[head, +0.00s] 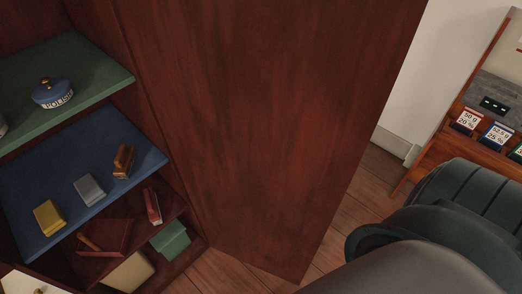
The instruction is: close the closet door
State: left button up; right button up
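The closet door (270,120) is a large dark reddish-brown wooden panel in the middle of the head view. It stands open, swung out to the right of the closet's shelves, and its free edge slopes down along the right side. The closet interior at the left has a green shelf (95,58) and a blue shelf (60,170). A dark rounded arm link of mine fills the lower right and overlaps the view of the door's lower right side. Neither of my grippers is in view.
A blue tin (53,95) stands on the green shelf. Yellow (48,217), grey (89,190) and brown (123,161) items stand on the blue shelf. A wooden display (460,140) with price cards stands at the right. Wooden floor (345,215) shows beside the door.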

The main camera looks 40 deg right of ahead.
aim_at(268, 112)
jog(key=k+l+u, duration=0.15)
jog(key=l, duration=0.2)
jog(key=l+u, duration=0.15)
jog(key=l, duration=0.25)
jog(key=k+l+u, duration=0.15)
jog(key=l, duration=0.15)
jog(key=k+l+u, duration=0.15)
jog(key=l, duration=0.25)
jog(key=l+u, duration=0.15)
jog(key=l, duration=0.25)
jog(key=k+l+u, duration=0.15)
jog(key=l, duration=0.2)
jog(key=k+l+u, duration=0.15)
jog(key=l, duration=0.2)
jog(key=l+u, duration=0.2)
jog(key=l, duration=0.25)
jog(key=k+l+u, duration=0.15)
jog(key=l, duration=0.25)
jog(key=i+l, duration=0.05)
